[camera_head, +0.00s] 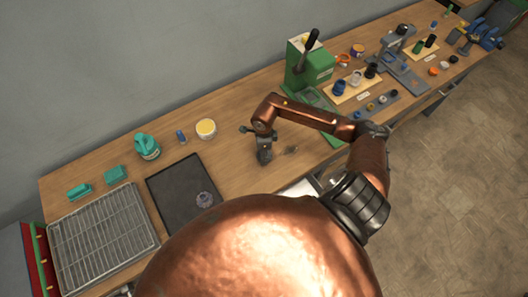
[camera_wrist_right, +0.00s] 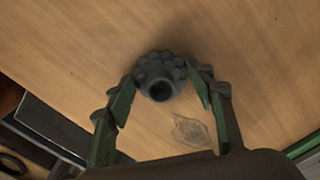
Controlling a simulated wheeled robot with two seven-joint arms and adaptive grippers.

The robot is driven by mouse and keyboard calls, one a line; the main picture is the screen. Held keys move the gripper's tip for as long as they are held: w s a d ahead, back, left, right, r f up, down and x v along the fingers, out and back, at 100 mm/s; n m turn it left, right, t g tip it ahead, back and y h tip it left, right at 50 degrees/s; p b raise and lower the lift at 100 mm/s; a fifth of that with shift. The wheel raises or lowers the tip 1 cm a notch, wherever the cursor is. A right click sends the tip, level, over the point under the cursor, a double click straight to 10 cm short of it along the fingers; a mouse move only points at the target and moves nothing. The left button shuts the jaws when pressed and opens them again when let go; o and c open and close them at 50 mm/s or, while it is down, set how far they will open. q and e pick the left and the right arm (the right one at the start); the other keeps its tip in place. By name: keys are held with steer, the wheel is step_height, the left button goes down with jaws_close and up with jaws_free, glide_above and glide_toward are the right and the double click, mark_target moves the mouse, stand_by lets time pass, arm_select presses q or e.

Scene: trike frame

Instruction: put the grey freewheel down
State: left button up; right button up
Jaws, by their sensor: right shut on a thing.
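The grey freewheel (camera_wrist_right: 160,76), a knobbly ring with a dark round bore, sits between the fingertips of my right gripper (camera_wrist_right: 168,84) in the right wrist view. The green-sided fingers are shut on it, one on each side. Bare wooden table top lies beneath it; I cannot tell whether it touches the wood. In the head view, my right gripper (camera_head: 264,157) points down over the bench (camera_head: 235,167), right of the dark tray; the freewheel cannot be made out there. My left gripper is not in view.
A dark tray (camera_head: 170,188) holds a small round grey part (camera_head: 205,199). A wire rack (camera_head: 103,240), a teal bottle (camera_head: 146,146) and a yellow-topped tub (camera_head: 206,129) stand left. A green press (camera_head: 308,68) stands behind right. A pale translucent patch (camera_wrist_right: 190,131) lies near the freewheel.

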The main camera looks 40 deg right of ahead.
steer(key=o, duration=1)
steer(key=shift+f, duration=0.15)
steer(key=o, duration=0.4)
steer(key=shift+r, duration=0.55)
step_height(320, 180, up, 11)
steer(key=shift+r+b, duration=0.15)
steer(key=shift+b, duration=0.9)
